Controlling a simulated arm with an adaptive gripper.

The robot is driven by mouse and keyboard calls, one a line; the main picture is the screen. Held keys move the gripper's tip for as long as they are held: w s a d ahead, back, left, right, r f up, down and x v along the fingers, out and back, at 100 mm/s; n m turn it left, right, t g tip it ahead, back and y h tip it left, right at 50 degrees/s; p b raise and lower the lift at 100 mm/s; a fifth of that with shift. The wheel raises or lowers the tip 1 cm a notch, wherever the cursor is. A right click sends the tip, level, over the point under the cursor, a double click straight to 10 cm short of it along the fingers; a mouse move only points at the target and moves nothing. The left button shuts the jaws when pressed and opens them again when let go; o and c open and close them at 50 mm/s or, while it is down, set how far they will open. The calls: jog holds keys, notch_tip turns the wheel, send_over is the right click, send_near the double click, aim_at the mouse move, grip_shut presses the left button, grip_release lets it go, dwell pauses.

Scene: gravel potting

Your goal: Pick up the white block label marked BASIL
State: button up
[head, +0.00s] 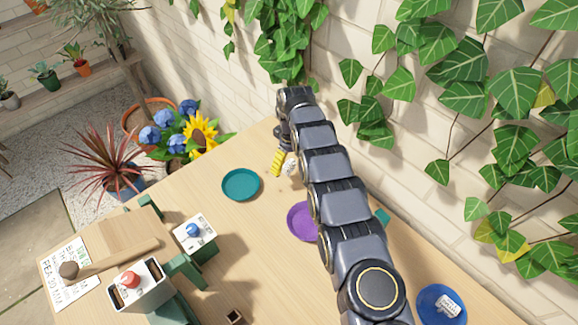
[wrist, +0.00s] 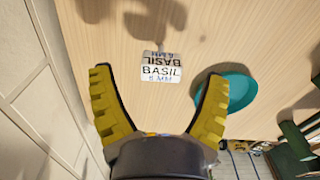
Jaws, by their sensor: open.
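The white block label (wrist: 161,72) shows in the wrist view, with BASIL in dark letters and smaller "MM" print on two faces. It sits on the wooden table, centred between my fingertips in the picture. My gripper (wrist: 158,76) is open, its yellow ribbed fingers spread to the left and right of the block, with nothing held. In the head view my gripper (head: 283,162) is low over the far end of the table. A small whitish patch shows beside its yellow finger there; I cannot tell whether that is the block.
A teal saucer (head: 241,184) lies left of my gripper and also shows in the wrist view (wrist: 240,92). A purple saucer (head: 300,222) is partly behind my arm. A blue saucer (head: 428,303) holds another white label. A brick wall with ivy borders the table.

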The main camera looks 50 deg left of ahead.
aim_at(289, 163)
notch_tip(289, 163, down, 3)
jog(key=shift+f, duration=0.2)
jog(key=c, duration=1)
jog(key=shift+r, duration=0.1)
